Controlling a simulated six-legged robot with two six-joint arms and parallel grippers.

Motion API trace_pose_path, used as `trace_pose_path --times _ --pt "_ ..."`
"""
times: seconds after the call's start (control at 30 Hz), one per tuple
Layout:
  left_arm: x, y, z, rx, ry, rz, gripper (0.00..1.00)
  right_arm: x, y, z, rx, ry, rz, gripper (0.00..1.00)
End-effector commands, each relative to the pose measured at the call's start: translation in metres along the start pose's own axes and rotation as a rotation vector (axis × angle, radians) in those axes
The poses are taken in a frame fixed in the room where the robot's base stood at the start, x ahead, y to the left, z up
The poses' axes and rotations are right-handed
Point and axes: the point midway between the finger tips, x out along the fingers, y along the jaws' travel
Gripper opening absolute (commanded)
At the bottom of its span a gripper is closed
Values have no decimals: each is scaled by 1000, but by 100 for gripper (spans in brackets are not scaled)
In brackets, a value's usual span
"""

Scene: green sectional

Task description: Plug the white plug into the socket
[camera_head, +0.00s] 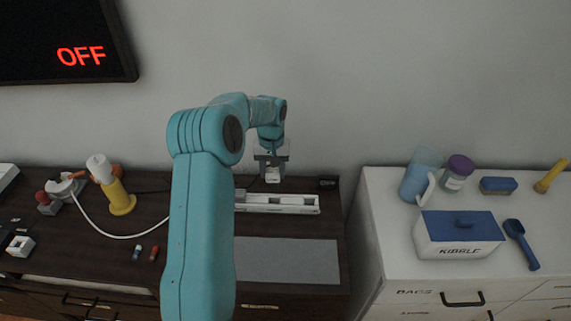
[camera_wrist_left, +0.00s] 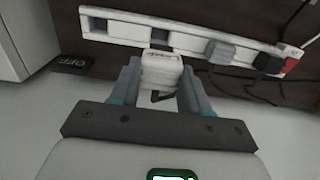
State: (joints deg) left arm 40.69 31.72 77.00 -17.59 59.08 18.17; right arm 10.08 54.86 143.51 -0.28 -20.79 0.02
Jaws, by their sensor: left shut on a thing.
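My left gripper (camera_head: 271,160) hangs above the back part of the dark cabinet, shut on the white plug (camera_head: 272,176). In the left wrist view the plug (camera_wrist_left: 161,70) sits between both fingers, with a short dark cord below it. The white socket strip (camera_head: 285,203) lies on the cabinet, partly hidden by my arm. In the head view the plug shows just behind the strip. In the wrist view it overlaps the strip's near edge, below a dark empty opening (camera_wrist_left: 160,38); I cannot tell the height gap. My right gripper is not in view.
A grey plug (camera_wrist_left: 219,52) and a black plug (camera_wrist_left: 268,63) occupy the strip near its red end (camera_wrist_left: 291,56). A small black OFF box (camera_head: 328,183) lies at the back. A grey mat (camera_head: 290,260) lies in front. A white dresser (camera_head: 385,225) stands right.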

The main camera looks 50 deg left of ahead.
Motion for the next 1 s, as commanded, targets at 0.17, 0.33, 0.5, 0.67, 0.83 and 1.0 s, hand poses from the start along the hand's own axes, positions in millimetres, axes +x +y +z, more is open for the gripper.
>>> trace_pose_path --times 0.17,0.33,0.5,0.67,0.83,1.0 --pt "0 0 0 0 0 0 16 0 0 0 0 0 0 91" --pt "2 0 1 1 0 0 16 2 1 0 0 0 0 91" --pt "11 1 1 1 -1 -1 16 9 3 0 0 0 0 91" --pt "26 1 1 1 -2 -1 16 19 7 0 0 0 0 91" --pt "44 1 1 1 -1 -1 16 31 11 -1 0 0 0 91" --pt "56 1 1 1 -1 -1 16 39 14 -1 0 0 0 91"
